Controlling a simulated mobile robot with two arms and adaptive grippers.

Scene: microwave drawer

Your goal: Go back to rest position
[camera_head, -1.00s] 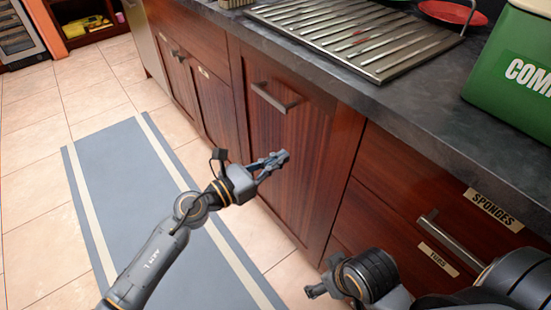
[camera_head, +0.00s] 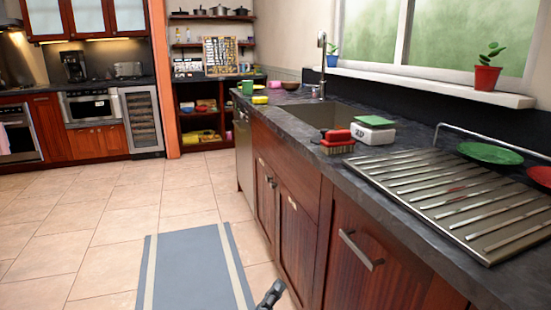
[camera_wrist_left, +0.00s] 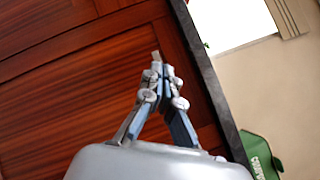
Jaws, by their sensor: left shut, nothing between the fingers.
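My left gripper (camera_head: 272,292) shows only as a small part at the bottom edge of the head view. In the left wrist view my left gripper (camera_wrist_left: 158,72) has its fingers together, with nothing between them. Behind it there is the reddish wooden cabinet front (camera_wrist_left: 70,95), and the dark counter edge (camera_wrist_left: 210,85) runs to its right. I cannot tell whether the fingertips touch the wood. My right gripper does not show in the head view.
The counter with drying rack (camera_head: 470,205), sink (camera_head: 325,115) and red brush (camera_head: 337,140) is on the right. A closed cabinet door with handle (camera_head: 358,250) faces the aisle. A blue-grey mat (camera_head: 190,270) lies on open tiled floor (camera_head: 90,220). A microwave (camera_head: 90,105) is at the back left.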

